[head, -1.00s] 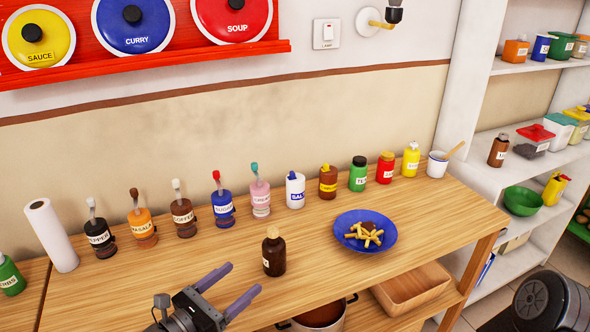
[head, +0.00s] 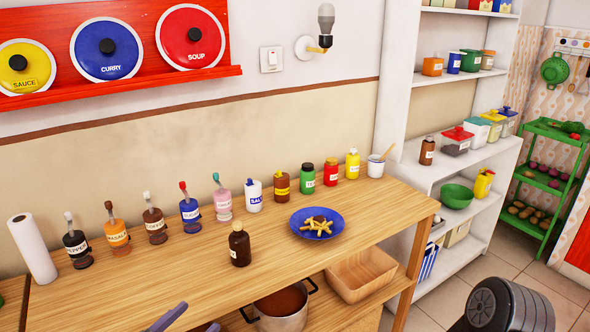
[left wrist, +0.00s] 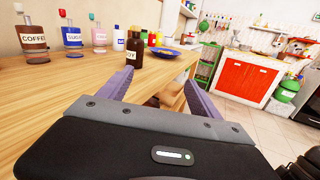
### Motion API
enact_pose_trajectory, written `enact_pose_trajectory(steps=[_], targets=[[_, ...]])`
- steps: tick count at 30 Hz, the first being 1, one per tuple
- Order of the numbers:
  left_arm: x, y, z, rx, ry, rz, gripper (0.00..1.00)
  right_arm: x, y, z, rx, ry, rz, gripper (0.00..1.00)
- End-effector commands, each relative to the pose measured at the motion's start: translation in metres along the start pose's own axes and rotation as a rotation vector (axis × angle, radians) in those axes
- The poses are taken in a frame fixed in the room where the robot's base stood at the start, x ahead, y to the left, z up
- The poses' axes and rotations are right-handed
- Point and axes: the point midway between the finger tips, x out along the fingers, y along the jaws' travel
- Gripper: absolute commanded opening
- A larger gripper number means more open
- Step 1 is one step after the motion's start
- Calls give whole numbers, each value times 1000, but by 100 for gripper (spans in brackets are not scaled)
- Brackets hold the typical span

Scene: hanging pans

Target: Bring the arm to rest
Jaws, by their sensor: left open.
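My left gripper shows at the bottom edge of the head view, where only its purple fingertips (head: 190,322) are in sight. In the left wrist view its two purple fingers (left wrist: 158,90) are spread apart with nothing between them. It is open and empty beside the front edge of the wooden table (head: 130,290). A brown bottle with a dark cap (head: 239,245) stands upright on the table beyond the fingers, apart from them. It also shows in the left wrist view (left wrist: 135,48). My right gripper is not in view.
A blue plate of food (head: 300,227) and a row of labelled bottles stand on the table. A pot (head: 283,312) and a wooden box (head: 362,275) are below it. White shelves (head: 400,130) stand at the right. The table's front left is clear.

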Motion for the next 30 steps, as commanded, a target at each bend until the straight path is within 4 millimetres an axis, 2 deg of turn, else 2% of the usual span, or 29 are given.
enact_pose_trajectory(steps=[12, 16, 19, 20, 23, 26, 27, 30], targets=[[0, 6, -1, 323, 2, 26, 73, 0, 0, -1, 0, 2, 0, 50], [-3, 6, -17, 437, 35, 37, 73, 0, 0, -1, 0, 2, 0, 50], [-3, -2, -42, 537, 84, 22, 73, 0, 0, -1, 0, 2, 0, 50], [-2, -8, -52, 571, 102, 5, 73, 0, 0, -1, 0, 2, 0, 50], [6, -45, -90, 702, 161, -98, 73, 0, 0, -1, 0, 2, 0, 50], [9, -100, -134, 844, 211, -274, 73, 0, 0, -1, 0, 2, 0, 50], [6, -126, -153, 907, 227, -361, 73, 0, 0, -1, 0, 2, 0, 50], [-13, -188, -201, 1066, 253, -615, 73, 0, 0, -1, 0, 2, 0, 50]])
